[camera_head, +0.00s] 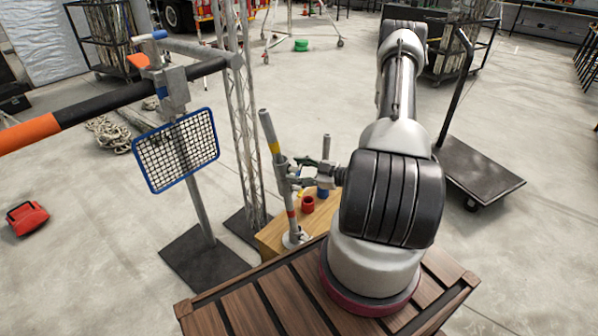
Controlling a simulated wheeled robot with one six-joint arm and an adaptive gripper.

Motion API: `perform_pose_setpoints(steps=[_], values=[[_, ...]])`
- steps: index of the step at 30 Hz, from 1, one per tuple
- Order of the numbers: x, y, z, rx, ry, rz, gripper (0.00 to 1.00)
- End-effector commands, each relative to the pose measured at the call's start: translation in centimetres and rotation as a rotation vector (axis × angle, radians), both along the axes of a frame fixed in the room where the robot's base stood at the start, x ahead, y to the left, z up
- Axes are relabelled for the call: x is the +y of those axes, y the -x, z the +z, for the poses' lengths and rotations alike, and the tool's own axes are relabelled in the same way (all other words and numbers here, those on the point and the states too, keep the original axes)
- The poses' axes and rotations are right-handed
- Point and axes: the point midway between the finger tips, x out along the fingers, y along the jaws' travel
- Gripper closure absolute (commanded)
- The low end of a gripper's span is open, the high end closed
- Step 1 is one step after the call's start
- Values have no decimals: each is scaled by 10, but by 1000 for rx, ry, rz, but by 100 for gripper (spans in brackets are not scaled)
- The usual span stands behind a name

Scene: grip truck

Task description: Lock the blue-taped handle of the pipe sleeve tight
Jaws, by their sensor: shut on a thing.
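A grey clamp-like sleeve (172,88) sits on an upright stand at the left, around a long black pipe (108,101) with an orange end. A handle with blue tape (153,36) sticks out at its upper left, and an orange-taped handle (138,61) shows just below it. I cannot tell how tight the sleeve is. My arm rises at the right, well apart from this sleeve.
A blue-rimmed mesh panel (176,150) hangs on the stand. A lattice truss (237,125) stands beside it. A grey pole (270,135) with yellow tape and side fittings stands near a red cup (308,204) on a wooden surface. A flat trolley (478,170) is at right.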

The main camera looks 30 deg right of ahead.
Motion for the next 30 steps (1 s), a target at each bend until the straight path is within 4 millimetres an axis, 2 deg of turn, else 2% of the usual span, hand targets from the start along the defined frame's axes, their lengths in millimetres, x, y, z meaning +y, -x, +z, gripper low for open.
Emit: perform_pose_setpoints(steps=[12, 27, 28, 30], values=[[0, 0, -1, 100, -138, -18, 71], [0, 0, -1, 111, -153, -20, 71], [0, 0, -1, 111, -153, -20, 46], [0, 0, -1, 111, -153, -20, 33]])
